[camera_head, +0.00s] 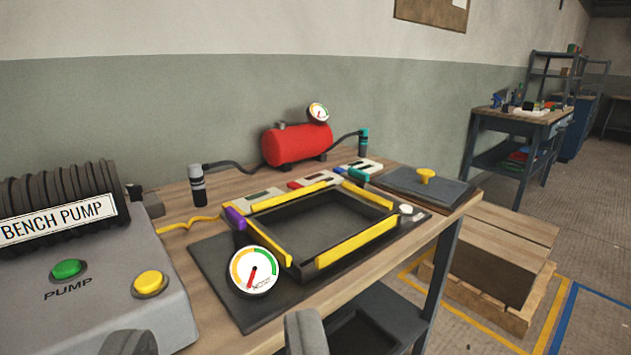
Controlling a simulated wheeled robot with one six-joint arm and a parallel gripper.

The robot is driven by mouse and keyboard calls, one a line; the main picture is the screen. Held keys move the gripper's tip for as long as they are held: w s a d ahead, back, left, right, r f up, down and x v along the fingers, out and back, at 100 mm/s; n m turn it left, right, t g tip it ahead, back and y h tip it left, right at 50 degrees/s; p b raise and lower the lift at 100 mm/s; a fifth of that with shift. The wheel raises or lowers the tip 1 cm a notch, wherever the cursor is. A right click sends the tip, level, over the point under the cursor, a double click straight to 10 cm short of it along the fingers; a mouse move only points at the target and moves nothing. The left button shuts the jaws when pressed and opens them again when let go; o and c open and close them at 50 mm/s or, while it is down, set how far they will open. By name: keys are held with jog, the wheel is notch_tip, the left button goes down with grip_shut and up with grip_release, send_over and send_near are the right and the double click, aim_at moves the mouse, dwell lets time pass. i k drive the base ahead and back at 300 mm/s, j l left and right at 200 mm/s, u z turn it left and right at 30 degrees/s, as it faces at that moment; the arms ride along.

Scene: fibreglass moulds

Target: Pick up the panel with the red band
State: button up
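Small pale panels lie in a row on the wooden bench behind the black mould frame. The panel with the red band (310,180) looks to be the middle one, with a red patch at its left end. It is small in view and the yellow-edged frame partly hides its front. My gripper (218,338) shows only as two dark grey fingertips at the bottom edge. They are wide apart, with nothing seen between them, and well short of the panels.
The mould frame (290,275) with yellow strips and a gauge (254,270) stands between my gripper and the panels. A bench pump (95,270) fills the left. A red tank (295,144) stands behind the panels. A dark lid with a yellow knob (425,176) lies right.

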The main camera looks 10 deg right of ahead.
aim_at(330, 179)
jog(key=i+l+u, duration=0.1)
jog(key=i+l, duration=0.15)
jog(key=i+l+u, duration=0.1)
jog(key=i+l, duration=0.15)
jog(key=l, duration=0.15)
jog(key=i+l+u, duration=0.1)
jog(key=l, duration=0.25)
jog(key=i+l+u, duration=0.1)
jog(key=i+l, duration=0.25)
jog(key=i+l+u, duration=0.1)
jog(key=l, duration=0.35)
jog(key=i+l+u, duration=0.1)
jog(key=i+l, duration=0.15)
jog(key=l, duration=0.15)
